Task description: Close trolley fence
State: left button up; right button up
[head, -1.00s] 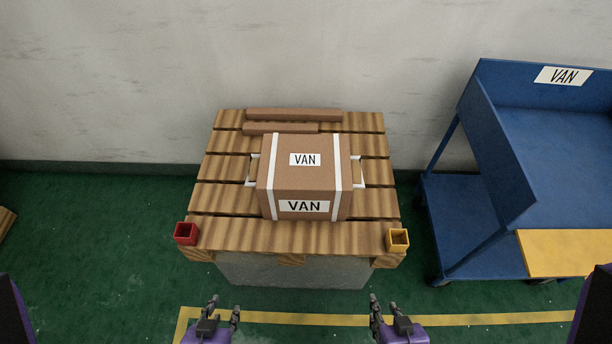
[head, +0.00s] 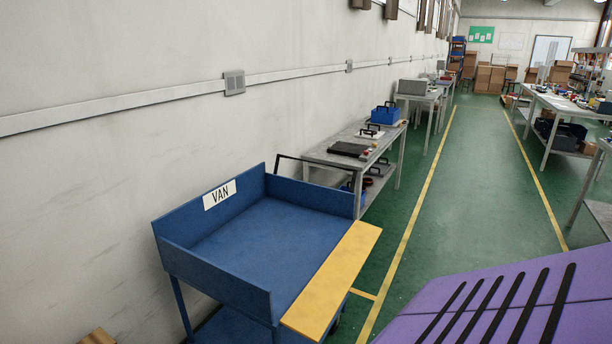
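The blue trolley (head: 270,235) stands against the wall in the lower left of the head view. It has raised blue walls at its back and two ends, and a white VAN label on the back wall. Its top is empty. The yellow fence (head: 335,281) lies flat, folded outward along the trolley's front side, so that side is open. A purple part of my own body fills the lower right corner. Neither of my grippers shows in the head view now.
Grey workbenches with tools and boxes, such as one bench (head: 345,152) just beyond the trolley, line the left wall. More tables (head: 560,105) stand at the right. A clear green aisle with yellow floor lines (head: 415,215) runs between them.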

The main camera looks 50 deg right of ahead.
aim_at(311, 314)
jog(key=z, duration=1.35)
jog(key=i+z, duration=0.15)
jog(key=z, duration=0.25)
jog(key=i+z, duration=0.2)
jog(key=z, duration=0.2)
jog(key=i+z, duration=0.15)
jog(key=z, duration=0.3)
